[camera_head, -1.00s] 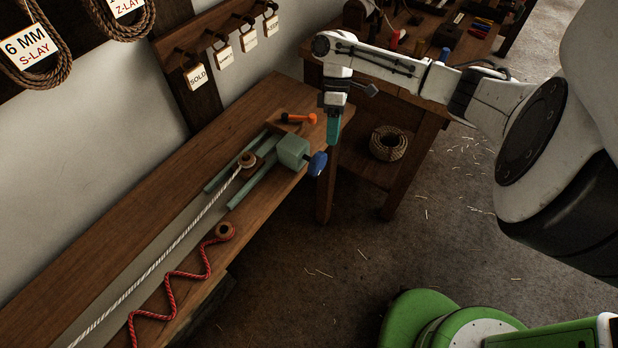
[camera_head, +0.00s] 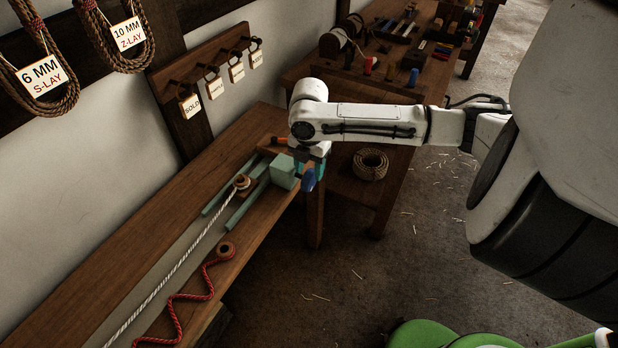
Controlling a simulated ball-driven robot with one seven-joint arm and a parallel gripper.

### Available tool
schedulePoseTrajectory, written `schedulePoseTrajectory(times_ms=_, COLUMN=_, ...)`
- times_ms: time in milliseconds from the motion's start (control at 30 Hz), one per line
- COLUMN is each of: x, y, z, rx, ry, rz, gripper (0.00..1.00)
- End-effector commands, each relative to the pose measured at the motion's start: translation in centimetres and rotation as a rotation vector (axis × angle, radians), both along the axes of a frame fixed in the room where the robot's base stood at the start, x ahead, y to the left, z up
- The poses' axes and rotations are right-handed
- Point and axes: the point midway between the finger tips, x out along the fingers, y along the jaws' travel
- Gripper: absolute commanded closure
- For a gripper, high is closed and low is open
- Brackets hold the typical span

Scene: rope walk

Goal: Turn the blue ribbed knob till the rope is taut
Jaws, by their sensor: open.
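The blue knob (camera_head: 308,181) sits at the right end of a pale green block (camera_head: 283,171) on the bench; its ribs are too small to make out. The white rope (camera_head: 172,263) runs from a wooden spool-like piece (camera_head: 242,182) on the green rails down to the lower left, nearly straight with a slight bend. The fingers are right at the knob and partly hidden by my wrist. I cannot tell whether they touch it.
A red rope (camera_head: 178,298) lies in waves from a wooden peg (camera_head: 226,250) in front of the white one. An orange-handled tool (camera_head: 280,140) lies behind the block. A second table (camera_head: 385,95) with tools and a rope coil (camera_head: 370,165) stands behind my arm.

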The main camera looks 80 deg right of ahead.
Motion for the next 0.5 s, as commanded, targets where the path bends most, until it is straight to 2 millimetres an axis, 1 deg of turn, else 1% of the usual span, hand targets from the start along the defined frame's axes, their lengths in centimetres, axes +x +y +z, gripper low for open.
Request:
schedulePoseTrajectory(times_ms=33, x=0.0, y=0.0, z=-0.9, rx=0.002, ry=0.003, rz=-0.001, gripper=0.49)
schedulePoseTrajectory(times_ms=200, x=0.0, y=0.1, z=-3.2, rx=0.001, ry=0.001, rz=-0.001, gripper=0.49)
schedulePoseTrajectory(times_ms=333, x=0.0, y=0.0, z=-4.2, rx=0.000, ry=0.000, rz=-0.001, gripper=0.49)
schedulePoseTrajectory(times_ms=500, x=0.0, y=0.0, z=-4.6, rx=-0.001, ry=0.000, rz=0.000, gripper=0.49)
